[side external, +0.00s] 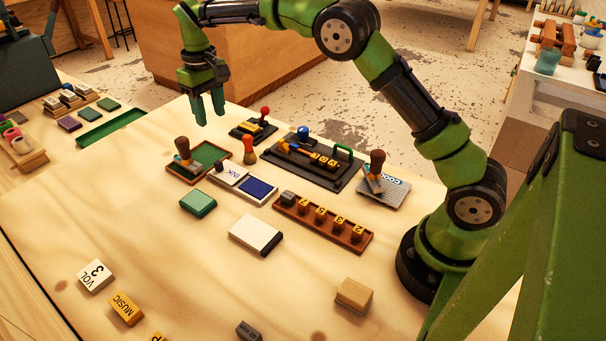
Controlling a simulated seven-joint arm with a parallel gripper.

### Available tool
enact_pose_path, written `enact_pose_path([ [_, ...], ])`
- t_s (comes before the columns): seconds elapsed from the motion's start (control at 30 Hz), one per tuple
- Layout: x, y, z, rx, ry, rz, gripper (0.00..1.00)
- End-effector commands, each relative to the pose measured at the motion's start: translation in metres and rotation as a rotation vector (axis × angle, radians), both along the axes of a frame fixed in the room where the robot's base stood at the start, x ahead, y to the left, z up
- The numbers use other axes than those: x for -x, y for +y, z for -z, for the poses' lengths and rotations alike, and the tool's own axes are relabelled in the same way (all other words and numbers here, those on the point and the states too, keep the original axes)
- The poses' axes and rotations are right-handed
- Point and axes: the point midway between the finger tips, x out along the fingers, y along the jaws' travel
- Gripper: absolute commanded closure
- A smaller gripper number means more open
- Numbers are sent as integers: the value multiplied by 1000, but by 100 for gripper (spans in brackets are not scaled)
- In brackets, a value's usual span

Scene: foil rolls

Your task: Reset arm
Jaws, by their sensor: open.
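My gripper (209,108) hangs above the back left part of the wooden table (130,230), with its green fingers pointing down. The fingers are apart and nothing is between them. Below it and a little left, a wooden-handled stamp (184,154) stands on a tray with a green inside (211,155). The gripper is clear of the things on the table.
Loose blocks, one marked MUSIC (126,308), lie in front. The left front is mostly bare.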

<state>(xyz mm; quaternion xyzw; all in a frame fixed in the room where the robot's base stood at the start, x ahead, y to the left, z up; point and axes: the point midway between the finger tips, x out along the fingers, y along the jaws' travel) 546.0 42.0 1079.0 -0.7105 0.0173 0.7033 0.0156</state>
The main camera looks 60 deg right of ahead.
Motion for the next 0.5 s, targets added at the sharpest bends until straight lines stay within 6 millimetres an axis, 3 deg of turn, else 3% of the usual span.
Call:
enact_pose_path([
  [0.27,75,-6,-41,-82,-126,101,55],
  [0.5,166,-7,-68,-167,-270,198,55],
])
